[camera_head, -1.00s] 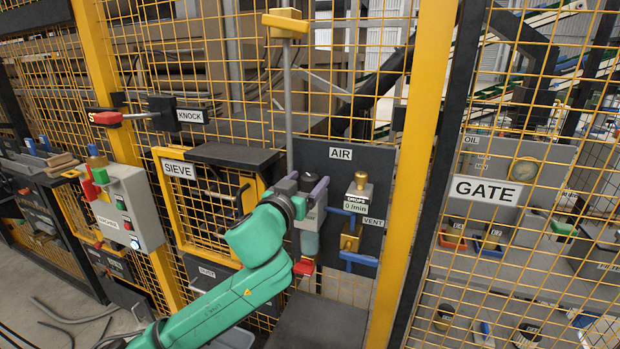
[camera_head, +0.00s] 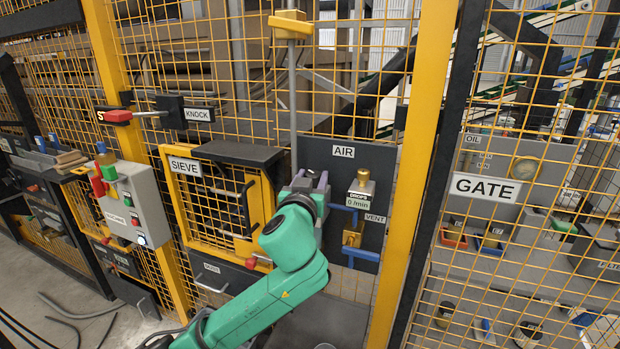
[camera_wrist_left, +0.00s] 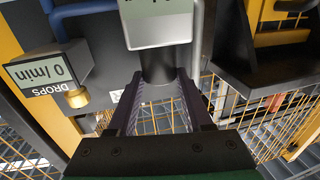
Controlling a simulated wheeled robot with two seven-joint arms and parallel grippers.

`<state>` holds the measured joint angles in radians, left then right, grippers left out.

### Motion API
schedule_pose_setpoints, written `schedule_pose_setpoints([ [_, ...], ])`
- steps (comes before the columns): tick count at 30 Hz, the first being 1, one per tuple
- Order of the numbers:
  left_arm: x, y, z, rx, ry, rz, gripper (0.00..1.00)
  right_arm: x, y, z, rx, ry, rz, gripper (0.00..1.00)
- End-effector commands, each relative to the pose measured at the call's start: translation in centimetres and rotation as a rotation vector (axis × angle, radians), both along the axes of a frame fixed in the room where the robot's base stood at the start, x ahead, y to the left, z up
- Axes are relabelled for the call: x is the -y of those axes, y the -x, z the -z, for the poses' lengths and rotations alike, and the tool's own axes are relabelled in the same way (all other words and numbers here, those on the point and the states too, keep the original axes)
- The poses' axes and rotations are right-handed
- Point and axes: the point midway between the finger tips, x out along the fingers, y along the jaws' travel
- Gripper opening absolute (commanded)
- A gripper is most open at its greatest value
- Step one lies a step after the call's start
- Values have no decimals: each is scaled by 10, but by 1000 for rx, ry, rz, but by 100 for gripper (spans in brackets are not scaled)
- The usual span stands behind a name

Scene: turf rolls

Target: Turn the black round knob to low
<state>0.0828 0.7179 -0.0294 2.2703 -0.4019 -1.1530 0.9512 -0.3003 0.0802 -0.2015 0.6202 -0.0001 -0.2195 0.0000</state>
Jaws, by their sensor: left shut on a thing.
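The black round knob (camera_wrist_left: 160,68) shows in the left wrist view as a dark cylinder between my finger pads, under a pale grey box (camera_wrist_left: 157,30) with a partly cut-off label. My left gripper (camera_head: 311,182) is at the AIR panel (camera_head: 368,165) in the head view, and its purple-grey fingers also show in the left wrist view (camera_wrist_left: 160,100). It is shut on the knob. In the head view my wrist and fingers mostly hide the knob. Its setting cannot be read. My right gripper is not in view.
Just right of my gripper are a brass-topped DROPS unit (camera_head: 361,195) reading 0/min and a blue VENT handle (camera_head: 360,254). The SIEVE door (camera_head: 215,205) is to the left. A yellow post (camera_head: 405,190) and yellow mesh stand close by.

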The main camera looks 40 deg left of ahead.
Motion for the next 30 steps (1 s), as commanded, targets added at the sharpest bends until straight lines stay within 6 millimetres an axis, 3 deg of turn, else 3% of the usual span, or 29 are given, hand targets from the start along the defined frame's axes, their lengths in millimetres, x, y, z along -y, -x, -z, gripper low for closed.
schedule_pose_setpoints([
  [18,6,-7,6,-7,7,-488,0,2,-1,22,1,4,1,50],
  [30,6,-8,4,-9,7,-607,0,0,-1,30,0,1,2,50],
])
